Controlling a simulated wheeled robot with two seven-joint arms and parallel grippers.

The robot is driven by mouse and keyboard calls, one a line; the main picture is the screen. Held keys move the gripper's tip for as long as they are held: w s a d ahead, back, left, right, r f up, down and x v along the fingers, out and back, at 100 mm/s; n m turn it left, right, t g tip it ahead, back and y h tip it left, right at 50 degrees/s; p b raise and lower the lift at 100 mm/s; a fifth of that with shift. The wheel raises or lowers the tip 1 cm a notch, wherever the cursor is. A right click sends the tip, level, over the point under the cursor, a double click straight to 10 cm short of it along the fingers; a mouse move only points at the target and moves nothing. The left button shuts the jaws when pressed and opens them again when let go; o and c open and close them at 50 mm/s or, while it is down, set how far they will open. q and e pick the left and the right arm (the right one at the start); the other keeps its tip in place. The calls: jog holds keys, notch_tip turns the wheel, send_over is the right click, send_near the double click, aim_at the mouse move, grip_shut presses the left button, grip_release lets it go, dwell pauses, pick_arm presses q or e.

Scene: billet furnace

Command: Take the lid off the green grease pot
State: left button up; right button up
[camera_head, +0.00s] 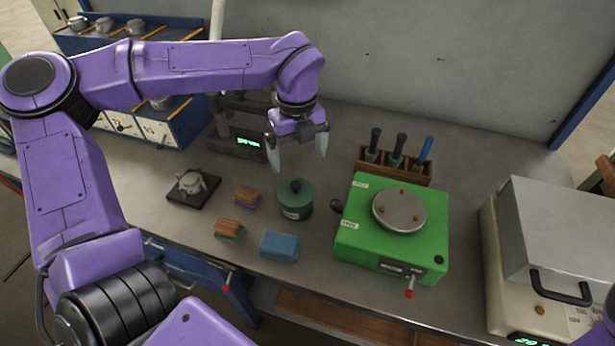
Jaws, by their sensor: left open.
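The green grease pot (296,210) stands upright on the grey bench, near the middle of the view. Its dark green lid (295,190) with a round knob sits on top. My left gripper (297,158) hangs above and just behind the pot in the picture, pointing down, with its fingers apart and nothing between them. It appears clear of the lid. My right gripper is not in view; only a bit of purple shows at the lower right edge.
A green machine with a round plate (399,209) stands right of the pot, before a wooden rack (394,166) of tools. Brushes (229,229), a blue block (279,246) and a small metal part on a dark base (193,187) lie left and front. A furnace (560,250) stands far right.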

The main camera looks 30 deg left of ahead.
aim_at(295, 184)
pick_arm(q)
jog(key=s+f, duration=0.2)
jog(key=f, duration=0.1)
jog(key=shift+s+f+p, duration=0.1)
jog(key=shift+f+p, duration=0.1)
jog(key=shift+p, duration=0.2)
jog(key=f+p, duration=0.1)
jog(key=f, duration=0.1)
jog(key=w+f, duration=0.1)
jog(key=f, duration=0.1)
jog(key=shift+f+p, duration=0.35)
jog(key=shift+f, duration=0.4)
jog(key=shift+s, duration=0.3)
jog(key=shift+w, duration=0.1)
jog(key=c, duration=0.7)
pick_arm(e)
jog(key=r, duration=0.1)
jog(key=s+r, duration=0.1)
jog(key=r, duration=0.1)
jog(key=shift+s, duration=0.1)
